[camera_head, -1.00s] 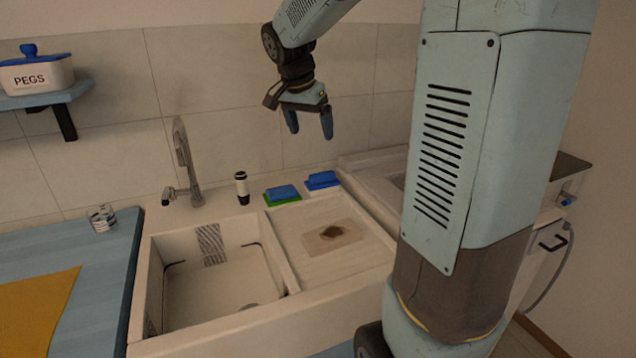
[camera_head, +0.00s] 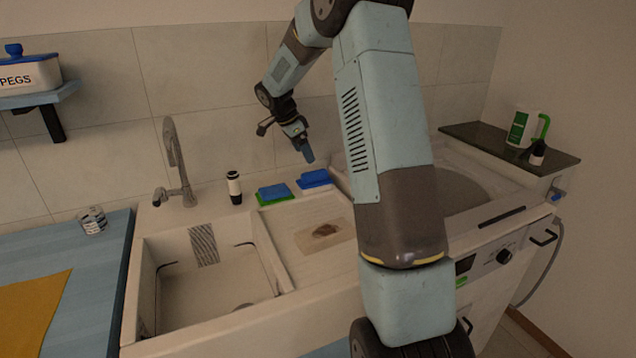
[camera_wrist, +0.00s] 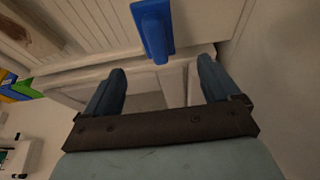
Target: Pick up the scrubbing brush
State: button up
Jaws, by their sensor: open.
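In the head view a plain blue block-like item (camera_head: 314,179), which looks like the scrubbing brush, lies on the sink's back ledge. A blue item with a green underside (camera_head: 274,193) lies just left of it. My gripper (camera_head: 307,152) is above and slightly left of the plain blue item, apart from it, with its fingers pointing down. In the wrist view the fingers (camera_wrist: 160,88) are spread with nothing between them. A blue item with a raised ridge (camera_wrist: 153,30) shows beyond them at the top; I cannot tell surely which blue item it is.
A black-and-white cylinder (camera_head: 234,187) and a tap (camera_head: 176,165) stand left of the blue items. The sink basin (camera_head: 205,290) is in front. A brown stain (camera_head: 326,231) marks the drainboard. A white-green jug (camera_head: 524,128) stands at the right.

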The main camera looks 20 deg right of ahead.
aim_at(314, 171)
jog(key=x, duration=1)
jog(key=shift+s+d+f, duration=0.15)
jog(key=shift+s, duration=0.05)
jog(key=shift+d+f, duration=0.2)
jog(key=shift+f, duration=0.35)
jog(key=shift+f, duration=0.25)
jog(key=c, duration=1.2)
